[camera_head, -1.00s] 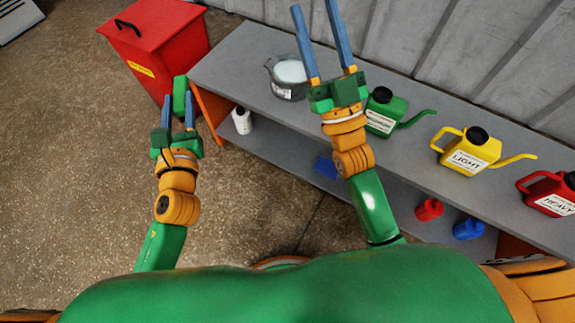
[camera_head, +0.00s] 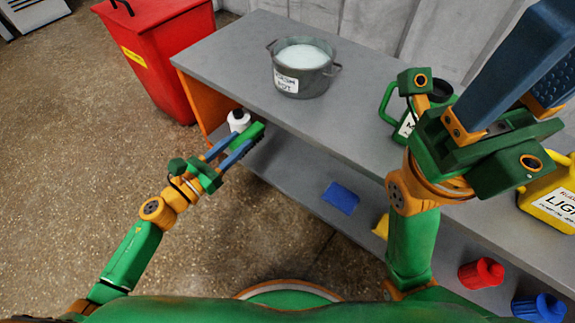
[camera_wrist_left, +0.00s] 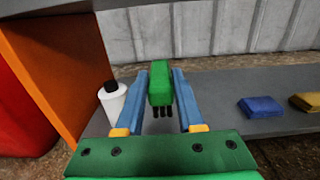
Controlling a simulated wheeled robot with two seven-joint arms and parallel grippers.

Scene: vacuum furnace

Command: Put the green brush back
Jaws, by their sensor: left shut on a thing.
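The green brush (camera_head: 251,134) is a small green block with dark bristles below, which show in the left wrist view (camera_wrist_left: 159,83). My left gripper (camera_head: 237,148) is shut on it, with a blue finger on each side. It holds the brush at the front of the grey shelf unit, near the left end of the lower shelf (camera_head: 290,160). A blue block (camera_head: 341,197) and a yellow block (camera_head: 381,226) lie on that shelf to the right. My right gripper (camera_head: 525,75) is raised near the camera, its fingers apart and empty.
A white bottle (camera_head: 238,120) stands on the lower shelf close to the brush, by the orange end panel (camera_head: 199,102). A pot (camera_head: 302,70) and oil cans stand on top. Red and blue cups (camera_head: 482,273) are farther right. A red bin (camera_head: 165,55) stands left.

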